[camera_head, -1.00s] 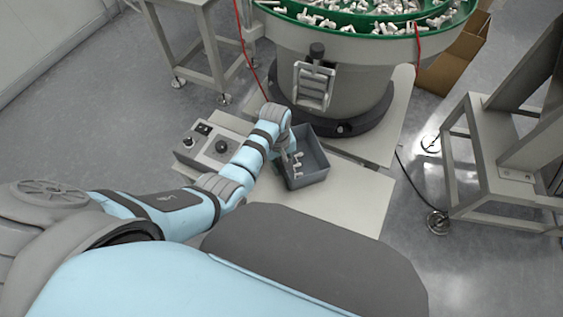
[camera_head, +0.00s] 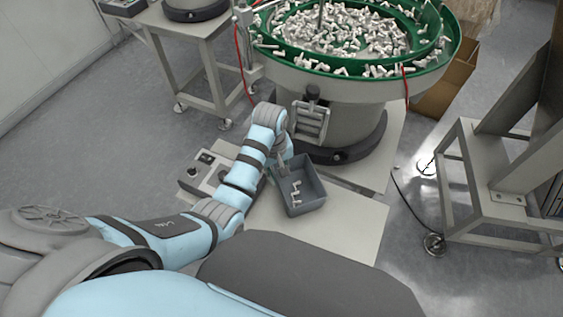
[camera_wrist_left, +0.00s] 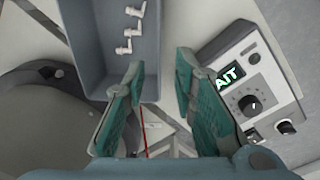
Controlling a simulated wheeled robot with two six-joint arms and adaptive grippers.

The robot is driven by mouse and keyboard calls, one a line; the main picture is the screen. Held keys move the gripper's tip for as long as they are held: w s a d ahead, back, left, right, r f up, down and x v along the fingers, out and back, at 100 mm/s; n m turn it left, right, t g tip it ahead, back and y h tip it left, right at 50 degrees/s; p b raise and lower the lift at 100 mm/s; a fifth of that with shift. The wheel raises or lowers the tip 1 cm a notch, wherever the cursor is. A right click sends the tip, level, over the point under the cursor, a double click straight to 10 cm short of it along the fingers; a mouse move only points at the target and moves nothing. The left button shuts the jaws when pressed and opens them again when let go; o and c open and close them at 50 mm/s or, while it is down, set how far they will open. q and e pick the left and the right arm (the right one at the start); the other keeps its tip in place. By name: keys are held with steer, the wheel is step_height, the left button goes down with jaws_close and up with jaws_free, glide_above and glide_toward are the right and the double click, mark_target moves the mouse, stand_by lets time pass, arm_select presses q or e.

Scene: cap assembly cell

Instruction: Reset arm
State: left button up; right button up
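My left arm reaches in from the left in the head view. Its gripper (camera_head: 283,168) is beside the back left edge of a grey bin (camera_head: 312,203). In the left wrist view the two teal fingers are spread apart with nothing between them, so the left gripper (camera_wrist_left: 158,62) is open and empty. The bin (camera_wrist_left: 88,40) lies ahead and to the left there, with several white fittings (camera_wrist_left: 133,32) on its floor. They also show as white fittings (camera_head: 295,190) in the head view. My right gripper is not in view.
A control box (camera_head: 203,172) with a dial stands left of the bin; its panel (camera_wrist_left: 238,92) is right of the fingers. A green-rimmed feeder bowl (camera_head: 350,55) full of fittings is behind. A metal frame (camera_head: 475,190) stands right. The plate in front (camera_head: 335,225) is clear.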

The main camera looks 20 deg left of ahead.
arm_select(q)
steer(key=s+a+f+m+t+y, duration=0.1)
steer(key=s+a+f+m, duration=0.1)
steer(key=s, duration=0.4)
steer(key=s+a+f+m, duration=0.2)
steer(key=s+a, duration=0.1)
steer(key=s, duration=0.3)
steer(key=s+a+r+m+t, duration=0.2)
steer(key=s+r+m, duration=0.35)
steer(key=s, duration=0.65)
steer(key=s+a+f+g, duration=0.1)
steer(key=s+f, duration=0.1)
steer(key=f, duration=1.1)
steer(key=s+a+f+g, duration=0.1)
steer(key=s+f, duration=0.2)
steer(key=f, duration=1)
steer(key=s+f, duration=0.6)
steer(key=s, duration=0.4)
steer(key=shift+f+n, duration=0.15)
steer(key=shift+n, duration=0.3)
